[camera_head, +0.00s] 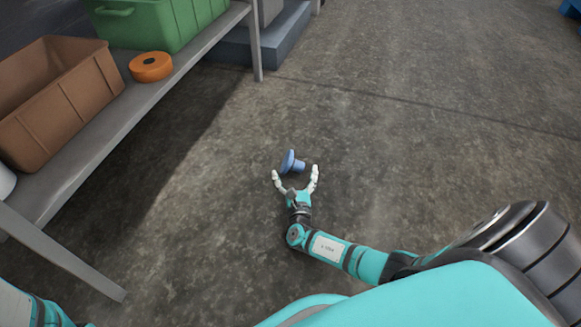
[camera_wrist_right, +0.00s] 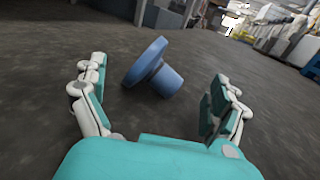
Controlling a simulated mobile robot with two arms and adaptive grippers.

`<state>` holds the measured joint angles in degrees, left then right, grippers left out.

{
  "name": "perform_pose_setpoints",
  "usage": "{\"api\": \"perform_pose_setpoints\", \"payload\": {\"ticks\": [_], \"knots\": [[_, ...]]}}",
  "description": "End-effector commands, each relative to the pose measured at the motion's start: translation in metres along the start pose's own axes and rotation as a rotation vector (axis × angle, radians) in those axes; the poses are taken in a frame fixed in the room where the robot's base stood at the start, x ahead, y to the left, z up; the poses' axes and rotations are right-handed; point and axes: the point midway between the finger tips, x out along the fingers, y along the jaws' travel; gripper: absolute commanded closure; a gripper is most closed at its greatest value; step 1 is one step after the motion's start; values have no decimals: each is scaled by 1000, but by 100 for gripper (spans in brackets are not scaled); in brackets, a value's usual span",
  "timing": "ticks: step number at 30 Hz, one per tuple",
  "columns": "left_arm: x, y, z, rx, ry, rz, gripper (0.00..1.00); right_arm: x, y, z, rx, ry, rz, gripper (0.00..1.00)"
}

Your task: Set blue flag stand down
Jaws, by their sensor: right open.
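The blue flag stand (camera_head: 290,162) lies tipped on its side on the floor, near the middle of the head view. Its wide disc faces left and its short stem points right. It also shows in the right wrist view (camera_wrist_right: 150,68), between and beyond the fingers. My right gripper (camera_head: 296,174) is open and empty, with its fingertips just short of the stand or beside it. The open fingers also show in the right wrist view (camera_wrist_right: 160,88), apart from the stand. My left gripper is not in view; only a bit of my left arm shows at the lower left.
The concrete floor (camera_head: 420,130) around the stand and to the right is clear.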

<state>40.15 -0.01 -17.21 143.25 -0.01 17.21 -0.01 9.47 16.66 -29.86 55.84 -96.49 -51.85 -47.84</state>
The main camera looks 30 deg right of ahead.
Motion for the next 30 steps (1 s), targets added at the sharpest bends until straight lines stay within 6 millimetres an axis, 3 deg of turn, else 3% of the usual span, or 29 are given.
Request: {"api": "perform_pose_setpoints", "payload": {"ticks": [9, 20, 30], "knots": [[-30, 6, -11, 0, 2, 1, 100, 50, -1, -3, 1, -4, -3, 2], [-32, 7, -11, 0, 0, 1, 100, 58, -1, 1, 0, -1, -1, 4], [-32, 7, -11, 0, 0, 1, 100, 58, -1, 1, 0, -1, -1, 48]]}}
